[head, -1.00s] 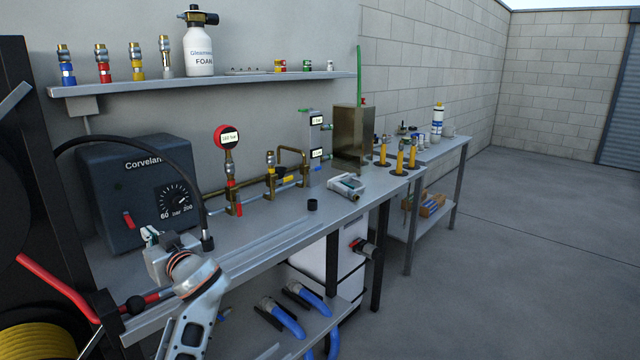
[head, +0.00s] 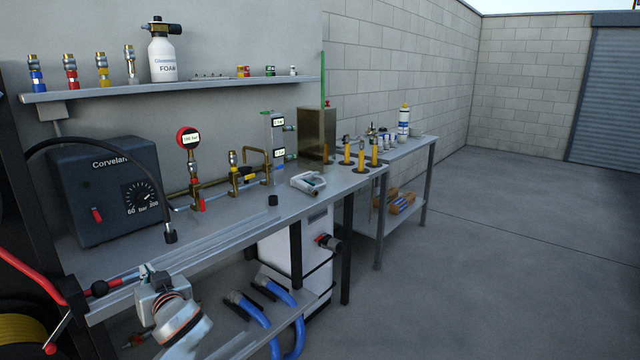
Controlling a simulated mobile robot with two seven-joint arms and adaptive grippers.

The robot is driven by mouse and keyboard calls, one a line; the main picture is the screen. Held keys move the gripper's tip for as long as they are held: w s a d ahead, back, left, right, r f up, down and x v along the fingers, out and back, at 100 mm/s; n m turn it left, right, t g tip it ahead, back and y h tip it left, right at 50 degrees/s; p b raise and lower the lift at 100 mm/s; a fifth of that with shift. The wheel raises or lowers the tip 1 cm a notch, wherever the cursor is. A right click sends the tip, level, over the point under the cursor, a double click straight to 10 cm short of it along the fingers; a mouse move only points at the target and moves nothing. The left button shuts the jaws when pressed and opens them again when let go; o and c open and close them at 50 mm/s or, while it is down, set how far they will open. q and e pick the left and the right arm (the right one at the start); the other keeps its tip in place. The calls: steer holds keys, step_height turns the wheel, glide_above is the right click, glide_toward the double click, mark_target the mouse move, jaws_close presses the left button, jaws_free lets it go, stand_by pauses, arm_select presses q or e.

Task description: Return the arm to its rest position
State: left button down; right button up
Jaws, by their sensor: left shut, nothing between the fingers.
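My left gripper (head: 148,274) is at the lower left of the head view, low over the front edge of the workbench (head: 232,232). Its fingers are small in the picture and look shut, with nothing held. The left wrist and forearm come up from the bottom edge and hide part of the bench front and the lower shelf. My right arm and gripper are not in view.
A dark Corvelan box (head: 105,188) with a dial and black hose stands behind the gripper. Brass piping with a red gauge (head: 188,138) is farther right. Blue hoses (head: 262,318) lie on the lower shelf. Open floor (head: 500,240) lies right.

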arm_select(q)
steer(key=s+d+f+m+h, duration=0.3)
steer(key=s+d+f, duration=0.15)
steer(key=f, duration=0.45)
steer(key=s+d+f+m+h, duration=0.25)
steer(key=s+f, duration=0.25)
steer(key=f, duration=0.3)
steer(key=s+d+f+m+h, duration=0.3)
steer(key=s+d+f, duration=0.15)
steer(key=f, duration=0.45)
steer(key=s+d+f+m+g+h, duration=0.1)
steer(key=s+d+f, duration=0.3)
steer(key=s, duration=0.6)
steer(key=s+d+f+m+h+p, duration=0.1)
steer(key=s+d+f+h, duration=0.2)
steer(key=s, duration=0.8)
steer(key=shift+s+d+f+m+g+h, duration=0.25)
steer(key=shift+d+f+m+g+h, duration=0.15)
steer(key=shift+d+h, duration=0.3)
steer(key=shift+w, duration=0.1)
